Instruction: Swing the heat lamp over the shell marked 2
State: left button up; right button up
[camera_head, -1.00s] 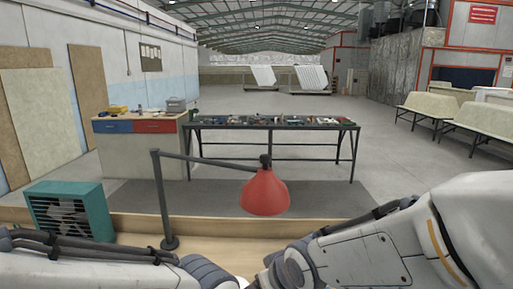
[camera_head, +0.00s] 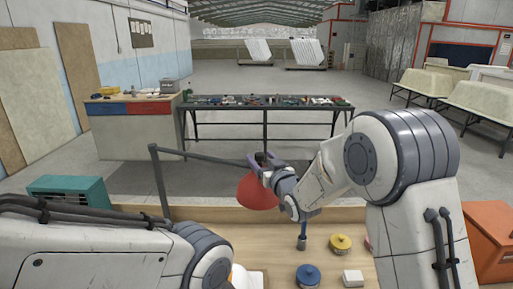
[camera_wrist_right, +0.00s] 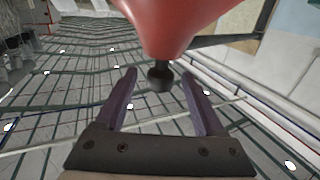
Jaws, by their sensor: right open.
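The heat lamp has a red shade (camera_head: 256,193) hanging from a dark arm (camera_head: 205,158) on a post (camera_head: 161,181) at the bench's left. My right gripper (camera_head: 265,160) is at the top of the shade, its purple fingers open. In the right wrist view, the lamp's dark knob (camera_wrist_right: 160,77) lies between the tips of my open right gripper (camera_wrist_right: 160,85), with a gap on each side. The red shade (camera_wrist_right: 170,25) fills the top there. My left arm crosses the lower left; its gripper is out of frame. I see no shell with a readable 2.
On the wooden bench (camera_head: 347,214) are a blue-lidded tin (camera_head: 308,275), a yellow tin (camera_head: 340,243) and a white block (camera_head: 352,278). A teal heater (camera_head: 70,190) stands left, an orange box (camera_head: 490,243) right. Cream tub shells (camera_head: 425,84) stand farther off.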

jog(key=shift+p+x, duration=0.7)
jog(key=shift+x, duration=1.55)
jog(key=shift+c, duration=0.3)
grip_shut()
